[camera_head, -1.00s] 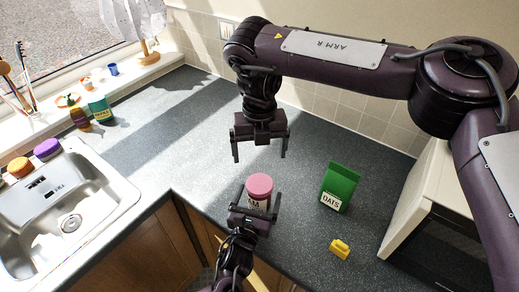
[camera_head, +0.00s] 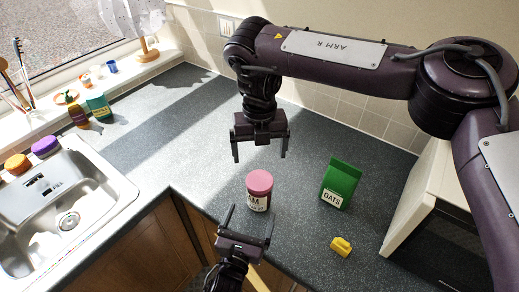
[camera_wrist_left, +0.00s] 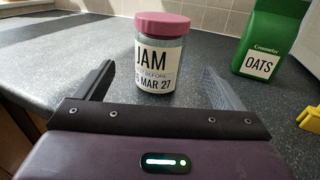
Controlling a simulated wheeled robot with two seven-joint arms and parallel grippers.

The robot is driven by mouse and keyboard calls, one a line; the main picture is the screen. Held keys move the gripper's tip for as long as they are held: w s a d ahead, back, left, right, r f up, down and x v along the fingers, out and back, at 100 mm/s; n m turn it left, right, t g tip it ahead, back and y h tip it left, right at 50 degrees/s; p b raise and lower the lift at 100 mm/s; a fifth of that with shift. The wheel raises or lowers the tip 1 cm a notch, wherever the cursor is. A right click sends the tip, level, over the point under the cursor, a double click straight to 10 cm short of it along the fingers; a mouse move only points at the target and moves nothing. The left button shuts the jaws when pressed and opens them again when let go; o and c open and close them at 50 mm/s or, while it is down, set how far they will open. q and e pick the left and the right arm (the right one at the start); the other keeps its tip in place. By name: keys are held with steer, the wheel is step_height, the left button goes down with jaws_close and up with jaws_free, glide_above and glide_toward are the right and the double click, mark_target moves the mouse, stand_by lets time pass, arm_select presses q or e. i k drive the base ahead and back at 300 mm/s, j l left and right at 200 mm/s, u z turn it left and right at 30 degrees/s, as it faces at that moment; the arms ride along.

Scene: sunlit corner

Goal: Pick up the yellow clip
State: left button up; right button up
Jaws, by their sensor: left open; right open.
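The yellow clip (camera_head: 341,246) lies on the dark counter (camera_head: 300,235), in front of the green oats packet. Its edge also shows at the right border of the left wrist view (camera_wrist_left: 311,119). My left gripper (camera_head: 246,223) is open and empty at the counter's front edge, left of the clip. In the left wrist view, the jam jar stands just beyond my left fingers (camera_wrist_left: 158,85), not gripped. My right gripper (camera_head: 260,147) is open and empty, hanging above the counter behind the jar, well away from the clip.
A jam jar (camera_head: 259,190) with a pink lid stands between my left gripper and the back. A green oats packet (camera_head: 340,184) stands behind the clip. A cream oven-like box (camera_head: 418,195) is at right. A sink (camera_head: 75,205) is at left.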

mark_target(338, 244)
steer(key=k+j, duration=0.2)
steer(key=k, duration=0.3)
steer(key=k+j, duration=0.2)
steer(key=k, duration=0.25)
